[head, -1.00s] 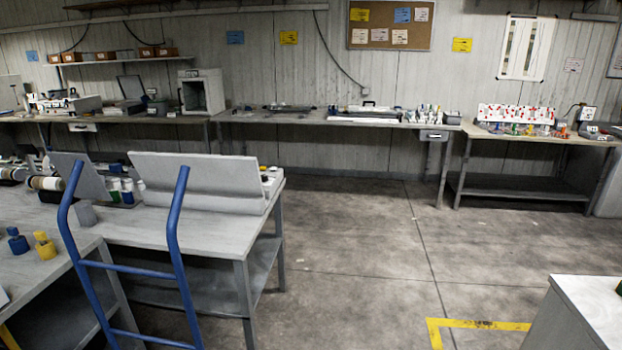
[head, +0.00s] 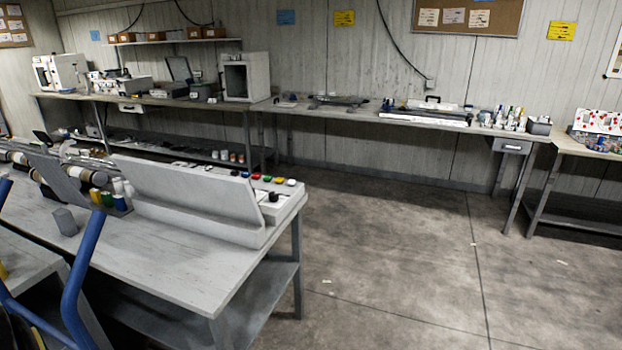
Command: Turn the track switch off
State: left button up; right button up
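No switch that I can clearly identify as the track switch shows. A grey console with a tall slanted panel (head: 190,195) stands on the near bench (head: 190,260), its panel's back toward me. At its right end are a small black knob-like part (head: 273,196) and a row of coloured buttons (head: 267,179) in green, red, yellow, blue and white. The console's front face is hidden from here. Neither of my grippers is in view.
A blue tubular frame (head: 80,280) stands close at the lower left, beside the near bench. Long workbenches (head: 380,115) with equipment line the back wall. The concrete floor (head: 400,260) right of the near bench is clear.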

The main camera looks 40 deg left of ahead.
aim_at(273, 196)
jog(key=u, duration=0.3)
jog(key=i, duration=1.85)
jog(key=u, duration=1.9)
jog(key=i, duration=0.85)
jog(key=u, duration=0.65)
